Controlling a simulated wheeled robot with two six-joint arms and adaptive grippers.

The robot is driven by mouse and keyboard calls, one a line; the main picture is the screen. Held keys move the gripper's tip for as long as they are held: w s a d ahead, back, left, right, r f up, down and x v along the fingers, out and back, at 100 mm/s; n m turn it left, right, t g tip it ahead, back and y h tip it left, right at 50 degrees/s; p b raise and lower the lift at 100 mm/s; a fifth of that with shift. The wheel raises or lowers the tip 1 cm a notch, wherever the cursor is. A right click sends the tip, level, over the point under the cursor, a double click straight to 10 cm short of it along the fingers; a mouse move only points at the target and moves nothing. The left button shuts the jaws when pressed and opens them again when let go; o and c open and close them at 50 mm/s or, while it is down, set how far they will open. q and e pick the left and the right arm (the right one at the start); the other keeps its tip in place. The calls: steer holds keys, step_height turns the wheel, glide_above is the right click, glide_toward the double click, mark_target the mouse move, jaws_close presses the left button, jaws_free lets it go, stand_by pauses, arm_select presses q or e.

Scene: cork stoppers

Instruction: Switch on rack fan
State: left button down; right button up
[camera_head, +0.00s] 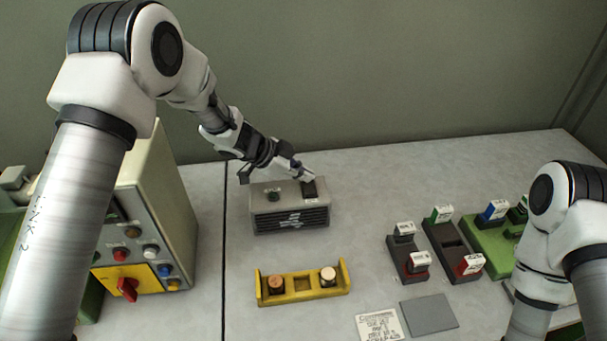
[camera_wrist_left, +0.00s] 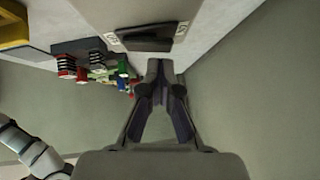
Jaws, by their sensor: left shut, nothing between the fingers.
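The rack fan (camera_head: 290,217) is a grey box with a dark slatted front and a white emblem, standing at the back of the table. On its top are a round dark green knob or button (camera_head: 273,196) at the left and a black rocker switch (camera_head: 310,188) at the right. The switch also shows in the left wrist view (camera_wrist_left: 148,38), with small labels at its ends. My left gripper (camera_head: 305,177) is shut and empty, its tips close to the switch. I cannot tell whether they touch it. My right gripper is out of view.
A yellow holder (camera_head: 303,296) with two corks stands in front of the fan. A control cabinet (camera_head: 160,215) with coloured buttons and a red knob is at the left. Dark and green trays with labelled blocks (camera_head: 447,250) are at the right, near my right arm. A grey pad (camera_head: 429,313) lies in front.

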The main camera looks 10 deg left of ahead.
arm_select(q)
steer(key=shift+a+f, duration=0.15)
steer(key=shift+f, duration=0.35)
steer(key=shift+p, duration=0.35)
steer(key=shift+w+f, duration=0.1)
steer(key=shift+f, duration=0.05)
steer(key=shift+s+d, duration=0.35)
steer(key=shift+s, duration=0.4)
